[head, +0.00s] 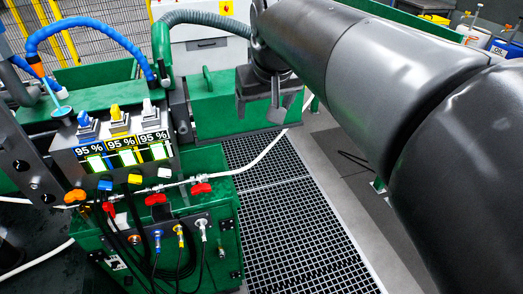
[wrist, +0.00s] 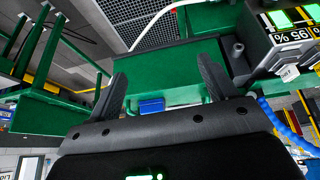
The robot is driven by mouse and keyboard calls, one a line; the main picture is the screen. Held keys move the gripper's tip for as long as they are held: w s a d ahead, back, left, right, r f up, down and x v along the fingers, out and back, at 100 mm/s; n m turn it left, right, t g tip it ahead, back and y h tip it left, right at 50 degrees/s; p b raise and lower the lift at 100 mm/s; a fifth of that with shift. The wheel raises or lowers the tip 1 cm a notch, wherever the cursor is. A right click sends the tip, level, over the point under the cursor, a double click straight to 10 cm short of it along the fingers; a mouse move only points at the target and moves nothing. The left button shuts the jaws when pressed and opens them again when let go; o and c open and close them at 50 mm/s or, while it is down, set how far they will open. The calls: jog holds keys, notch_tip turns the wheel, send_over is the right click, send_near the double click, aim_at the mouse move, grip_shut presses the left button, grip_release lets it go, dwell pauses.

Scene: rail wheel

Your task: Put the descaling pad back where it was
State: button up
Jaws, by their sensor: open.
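My gripper (head: 262,112) is open above or in front of the green cabinet (head: 222,110) at the upper middle of the head view. In the wrist view the two dark fingers of my gripper (wrist: 162,75) stand wide apart, with no object visibly held between them. Beyond the fingers lies a flat green surface (wrist: 170,70). A small blue block (wrist: 151,105) shows between the finger bases in the wrist view; I cannot tell whether it is the descaling pad. I cannot make out the descaling pad for certain in either view.
A green console with a display box (head: 115,145) reading 95 % stands at the left, with valves and hoses. A white hose (head: 265,153) crosses over the floor grating (head: 290,215). A green frame (wrist: 50,80) stands at the left of the wrist view.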

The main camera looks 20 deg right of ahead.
jog(key=s+a+f, duration=0.1)
jog(key=s+f, duration=1.1)
jog(key=shift+s+a, duration=0.3)
jog(key=shift+s, duration=0.1)
jog(key=shift+r, duration=0.1)
